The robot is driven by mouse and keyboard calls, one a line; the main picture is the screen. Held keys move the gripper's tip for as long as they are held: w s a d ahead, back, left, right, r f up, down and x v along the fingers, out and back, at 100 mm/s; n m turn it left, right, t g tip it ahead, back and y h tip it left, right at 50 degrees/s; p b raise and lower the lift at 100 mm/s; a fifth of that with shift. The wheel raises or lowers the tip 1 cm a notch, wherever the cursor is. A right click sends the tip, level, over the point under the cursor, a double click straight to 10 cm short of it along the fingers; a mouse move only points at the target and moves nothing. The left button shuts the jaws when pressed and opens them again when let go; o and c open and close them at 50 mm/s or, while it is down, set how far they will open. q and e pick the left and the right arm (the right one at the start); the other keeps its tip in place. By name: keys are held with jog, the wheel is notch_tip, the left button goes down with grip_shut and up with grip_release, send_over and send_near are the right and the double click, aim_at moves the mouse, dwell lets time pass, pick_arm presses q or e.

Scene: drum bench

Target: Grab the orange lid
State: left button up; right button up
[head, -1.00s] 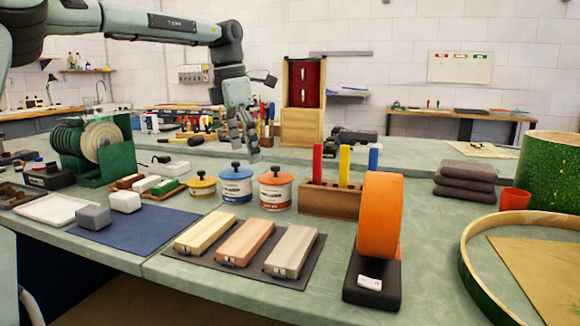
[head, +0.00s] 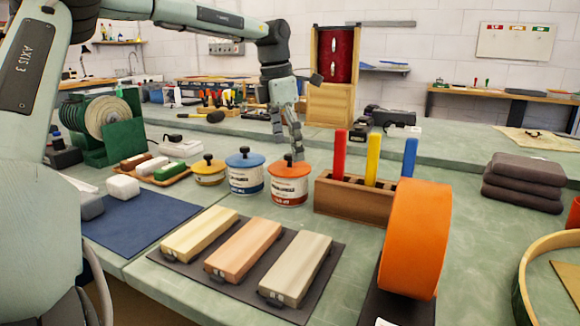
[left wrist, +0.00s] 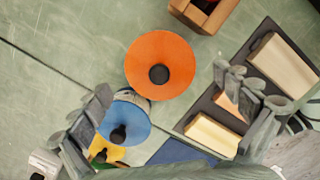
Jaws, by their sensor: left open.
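The orange lid (head: 300,169) with a dark knob sits on a white and orange tin (head: 288,190), right of the blue-lidded tin (head: 246,180). My left gripper (head: 289,147) hangs fingers down near the knob of the orange lid. It is open and empty, and I cannot tell if a finger touches the knob. In the left wrist view the orange lid (left wrist: 150,50) lies toward the top, between the spread fingers (left wrist: 165,105) but beyond their line. The blue lid (left wrist: 135,108) is close to the left finger there. My right gripper is not in view.
A yellow-lidded tin (head: 209,178) stands left of the blue one. A wooden block (head: 350,200) with upright coloured bars stands right of the orange tin. Wooden pieces lie on a dark mat (head: 335,260) in front. An orange ring (head: 418,240) stands at front right.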

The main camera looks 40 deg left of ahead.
pick_arm(q)
jog(key=shift+w+f, duration=0.2)
jog(key=shift+f, duration=0.75)
jog(key=shift+d, duration=0.1)
jog(key=c, duration=1.7)
jog(key=shift+s, duration=0.1)
grip_shut()
